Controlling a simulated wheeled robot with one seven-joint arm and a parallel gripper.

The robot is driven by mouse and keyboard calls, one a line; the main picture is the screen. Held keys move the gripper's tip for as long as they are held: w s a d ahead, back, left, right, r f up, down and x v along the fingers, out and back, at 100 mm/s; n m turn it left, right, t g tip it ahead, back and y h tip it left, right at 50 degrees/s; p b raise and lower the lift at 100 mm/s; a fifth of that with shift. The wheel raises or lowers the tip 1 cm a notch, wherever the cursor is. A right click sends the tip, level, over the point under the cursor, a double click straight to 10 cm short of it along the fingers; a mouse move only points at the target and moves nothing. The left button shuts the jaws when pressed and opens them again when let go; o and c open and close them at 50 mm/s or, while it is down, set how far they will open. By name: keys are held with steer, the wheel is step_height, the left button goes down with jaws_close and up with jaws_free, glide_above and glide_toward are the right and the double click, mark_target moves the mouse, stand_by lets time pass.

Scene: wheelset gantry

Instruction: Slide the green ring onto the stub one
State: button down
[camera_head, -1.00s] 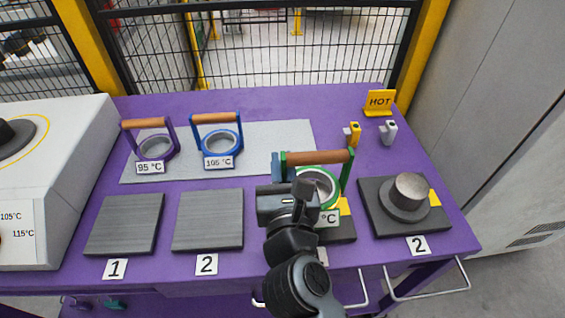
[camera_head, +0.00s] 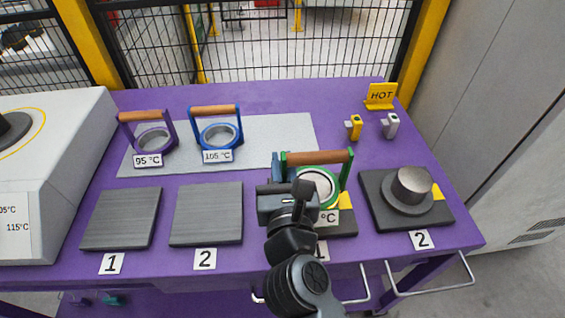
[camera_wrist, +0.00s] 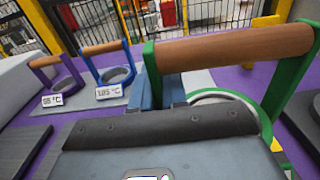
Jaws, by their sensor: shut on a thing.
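The green ring (camera_head: 334,193) has green side arms, a brown wooden handle (camera_head: 317,157) and a white label ending in °C, partly hidden. My gripper (camera_head: 281,168) is shut on the ring's left side; in the wrist view its bluish fingers (camera_wrist: 160,88) grip by the left green arm, with the handle (camera_wrist: 235,48) close in front. The ring is over the dark base plate (camera_head: 346,229) of stub one, which has a yellow mark. Stub one is mostly hidden by my arm and the ring; a pale round surface shows inside the ring. I cannot tell whether the ring is around the stub or just above it.
Stub two (camera_head: 412,184) stands bare on its plate to the right. The purple ring (camera_head: 153,141) and blue ring (camera_head: 219,136) stand on a grey mat. Two dark pads (camera_head: 122,220) lie front left.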

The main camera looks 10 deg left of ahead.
steer(key=shift+f+b, duration=0.85)
steer(key=shift+f, duration=0.35)
steer(key=c, duration=1.1)
jaws_free()
steer(key=shift+v, duration=3.95)
